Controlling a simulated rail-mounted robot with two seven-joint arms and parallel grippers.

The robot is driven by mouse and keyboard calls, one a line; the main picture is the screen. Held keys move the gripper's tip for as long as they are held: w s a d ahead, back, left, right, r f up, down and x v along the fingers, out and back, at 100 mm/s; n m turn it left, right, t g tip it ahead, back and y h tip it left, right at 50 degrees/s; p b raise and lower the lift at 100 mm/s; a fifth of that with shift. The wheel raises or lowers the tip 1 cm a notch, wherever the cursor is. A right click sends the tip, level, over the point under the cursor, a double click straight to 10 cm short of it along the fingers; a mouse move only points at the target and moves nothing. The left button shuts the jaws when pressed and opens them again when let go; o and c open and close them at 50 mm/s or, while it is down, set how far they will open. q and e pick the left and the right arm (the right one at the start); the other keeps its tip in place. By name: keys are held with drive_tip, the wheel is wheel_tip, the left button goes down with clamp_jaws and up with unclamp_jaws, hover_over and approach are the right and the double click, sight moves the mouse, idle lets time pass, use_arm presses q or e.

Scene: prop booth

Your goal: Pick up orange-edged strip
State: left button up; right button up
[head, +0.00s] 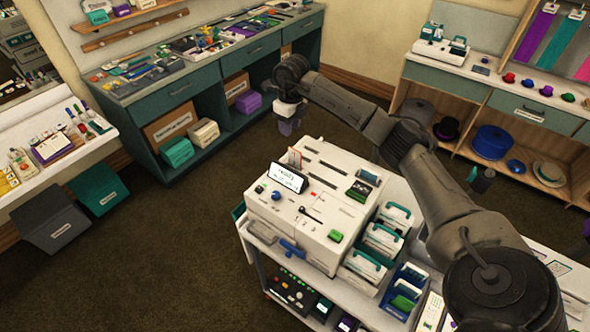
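A small, pale upright strip with an orange-looking edge (295,158) stands at the back left of the white machine (327,238), behind its tilted display. It is too small to make out in detail. My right gripper (286,127) hangs pointing down just above and behind the strip, apart from it in the picture. Its fingers are small and seen from above, so I cannot tell whether they are open or shut. Nothing clearly shows in its grasp. My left gripper is not in view.
The machine has a tilted display (287,178), long slots and knobs on top. It stands on a white cart with green-handled boxes (382,238) on its right. A teal workbench (185,92) and a wooden shelf unit stand behind. Open carpet (170,240) lies left.

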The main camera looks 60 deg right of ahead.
drive_tip(key=shift+s+d+f, duration=0.4)
drive_tip(key=shift+d+f, duration=0.25)
hover_over(295, 155)
wheel_tip(295, 155, down, 5)
drive_tip(key=shift+w+f, duration=0.15)
drive_tip(key=shift+f, duration=0.05)
drive_tip(key=shift+d+f+p, duration=0.1)
drive_tip(key=shift+f+p, duration=0.7)
drive_tip(key=shift+f, duration=2.55)
drive_tip(key=shift+c, duration=0.4)
clamp_jaws()
